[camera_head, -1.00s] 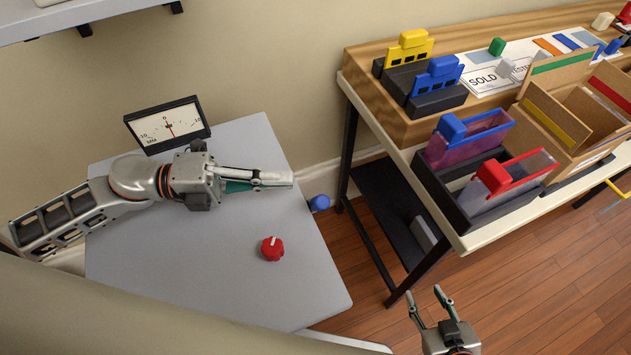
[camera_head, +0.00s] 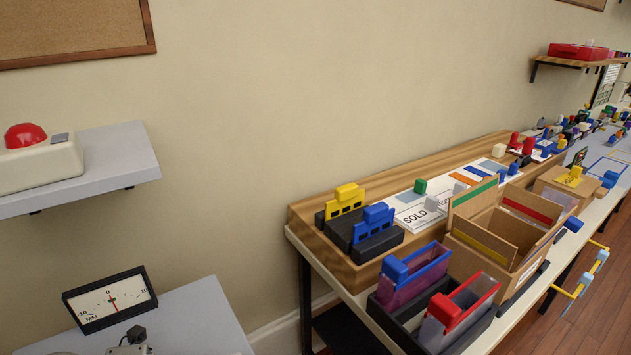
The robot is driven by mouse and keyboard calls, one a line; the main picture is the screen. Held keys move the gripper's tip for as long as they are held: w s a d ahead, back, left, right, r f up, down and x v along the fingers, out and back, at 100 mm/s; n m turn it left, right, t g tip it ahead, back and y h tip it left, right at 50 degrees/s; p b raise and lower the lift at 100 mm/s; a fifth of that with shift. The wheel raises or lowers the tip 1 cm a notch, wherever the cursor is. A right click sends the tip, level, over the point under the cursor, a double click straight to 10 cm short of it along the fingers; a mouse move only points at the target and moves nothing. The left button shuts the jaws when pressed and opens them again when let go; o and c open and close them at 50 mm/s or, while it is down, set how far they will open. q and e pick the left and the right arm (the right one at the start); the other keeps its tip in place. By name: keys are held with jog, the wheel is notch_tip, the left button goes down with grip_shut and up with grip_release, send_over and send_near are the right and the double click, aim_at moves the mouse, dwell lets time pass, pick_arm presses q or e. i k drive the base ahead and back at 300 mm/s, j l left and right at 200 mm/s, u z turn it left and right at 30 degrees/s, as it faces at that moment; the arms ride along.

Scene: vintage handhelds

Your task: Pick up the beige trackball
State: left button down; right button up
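A beige box with a red dome on top and a small grey patch (camera_head: 40,158) sits on a grey wall shelf at the left; it looks like the beige trackball. Its left side is cut off by the picture edge. My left gripper's fingers are below the picture. My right gripper is out of view.
The grey wall shelf (camera_head: 125,165) has bare room right of the box. Below it, a dial gauge (camera_head: 110,299) stands on the grey table (camera_head: 205,315). A long bench on the right holds coloured handhelds, dark trays and cardboard boxes (camera_head: 490,240). A corkboard (camera_head: 70,25) hangs above the shelf.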

aim_at(30, 156)
jog(key=k+l, duration=0.25)
jog(key=k, duration=0.2)
jog(key=k+l, duration=0.2)
jog(key=k, duration=0.25)
jog(key=k+l, duration=0.25)
jog(key=k, duration=0.2)
